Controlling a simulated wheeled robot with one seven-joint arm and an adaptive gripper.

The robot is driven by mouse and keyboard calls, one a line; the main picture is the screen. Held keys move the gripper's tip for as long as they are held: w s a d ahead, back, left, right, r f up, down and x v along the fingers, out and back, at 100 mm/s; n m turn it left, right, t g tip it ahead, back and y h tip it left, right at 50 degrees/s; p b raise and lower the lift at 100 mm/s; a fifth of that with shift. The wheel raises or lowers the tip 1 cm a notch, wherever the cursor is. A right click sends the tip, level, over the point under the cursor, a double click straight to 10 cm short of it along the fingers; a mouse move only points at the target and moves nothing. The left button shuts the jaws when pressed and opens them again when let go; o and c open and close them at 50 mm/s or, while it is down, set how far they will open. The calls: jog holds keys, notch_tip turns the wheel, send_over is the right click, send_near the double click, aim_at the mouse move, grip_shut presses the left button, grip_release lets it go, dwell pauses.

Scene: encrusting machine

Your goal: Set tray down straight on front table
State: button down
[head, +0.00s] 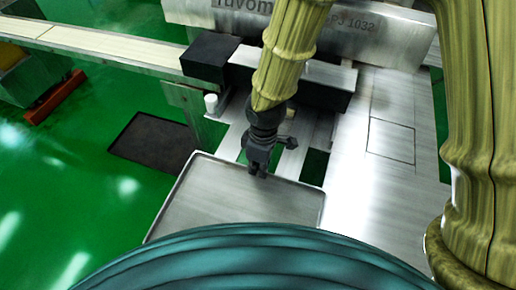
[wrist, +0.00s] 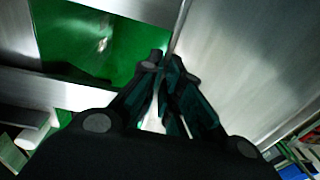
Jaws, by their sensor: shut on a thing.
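The tray (head: 225,205) is a flat, shallow grey metal sheet with a raised rim, in the lower middle of the head view. Its near side is hidden behind my teal body. My gripper (head: 258,172) comes down from above and is shut on the tray's far rim, near the middle of that edge. In the wrist view, the fingertips of my gripper (wrist: 170,62) are close together at a metal edge. The metal table surface (head: 345,185) lies to the right of and beyond the tray. Whether the tray touches anything below it cannot be told.
The encrusting machine (head: 385,35) stands at the back, with dark blocks (head: 207,58) in front of it. A conveyor (head: 95,42) runs to the upper left. A dark flat plate (head: 155,138) lies left of the tray. Green floor is open at the left.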

jog(key=w+d+f+p, duration=0.1)
jog(key=w+f+p, duration=0.2)
jog(key=w, duration=0.9)
jog(key=shift+w+d+f, duration=0.15)
jog(key=shift+w+f, duration=0.25)
jog(key=shift+f, duration=0.45)
jog(key=c, duration=1.6)
grip_release()
jog(key=shift+c, duration=0.2)
notch_tip(320, 180, up, 12)
jog(key=b, duration=0.1)
jog(key=shift+w+d+b, duration=0.25)
jog(key=shift+d+b, duration=0.1)
